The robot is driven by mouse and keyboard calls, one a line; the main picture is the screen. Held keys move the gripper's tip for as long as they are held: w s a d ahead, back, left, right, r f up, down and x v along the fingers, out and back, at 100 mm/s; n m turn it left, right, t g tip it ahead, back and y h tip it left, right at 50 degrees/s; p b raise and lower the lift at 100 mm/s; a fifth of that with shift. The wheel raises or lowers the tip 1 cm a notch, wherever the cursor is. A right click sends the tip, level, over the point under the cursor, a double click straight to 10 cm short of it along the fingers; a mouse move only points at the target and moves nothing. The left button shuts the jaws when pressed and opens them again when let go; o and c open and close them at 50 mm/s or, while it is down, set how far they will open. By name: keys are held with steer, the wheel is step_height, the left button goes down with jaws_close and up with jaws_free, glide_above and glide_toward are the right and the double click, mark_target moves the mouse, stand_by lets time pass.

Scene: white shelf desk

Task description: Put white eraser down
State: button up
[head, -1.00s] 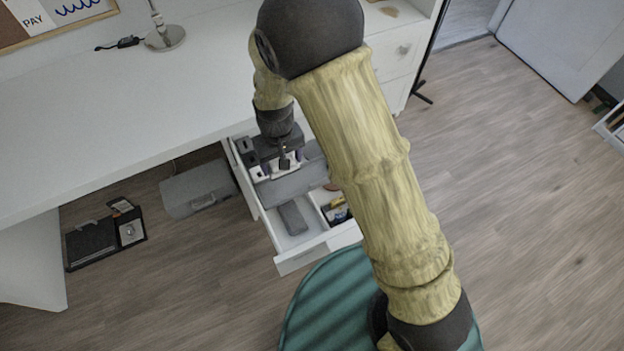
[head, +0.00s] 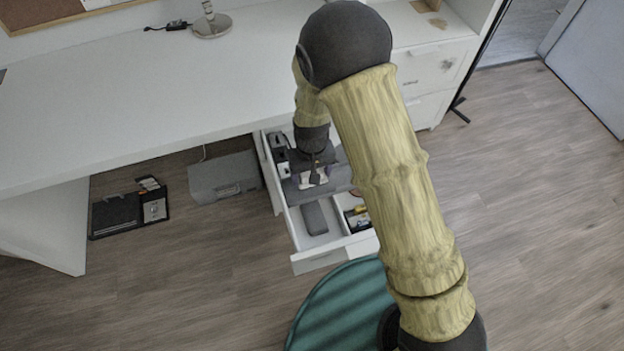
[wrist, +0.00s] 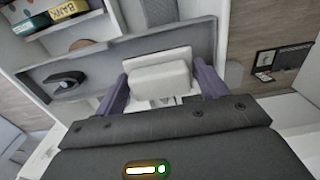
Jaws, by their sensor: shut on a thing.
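The white eraser (wrist: 160,76) is a pale rounded block in the middle of the wrist view. My gripper (wrist: 163,88) is shut on it, with one dark purple finger on each side. In the head view my gripper (head: 313,178) is over the open drawer (head: 318,262), and only a small whitish bit of the eraser shows there. I cannot tell whether the eraser touches anything below.
A dark grey block (head: 314,217) lies in the drawer's front left compartment, and small boxes (head: 358,217) lie to its right. A black object (wrist: 66,80) shows left in the wrist view. The white desk (head: 150,95) stands close on the left; a grey case (head: 224,177) is on the floor.

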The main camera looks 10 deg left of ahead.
steer(key=shift+f, duration=1.9)
steer(key=o, duration=0.9)
step_height(320, 180, up, 12)
steer(key=shift+r+p, duration=0.1)
steer(key=shift+p, duration=0.5)
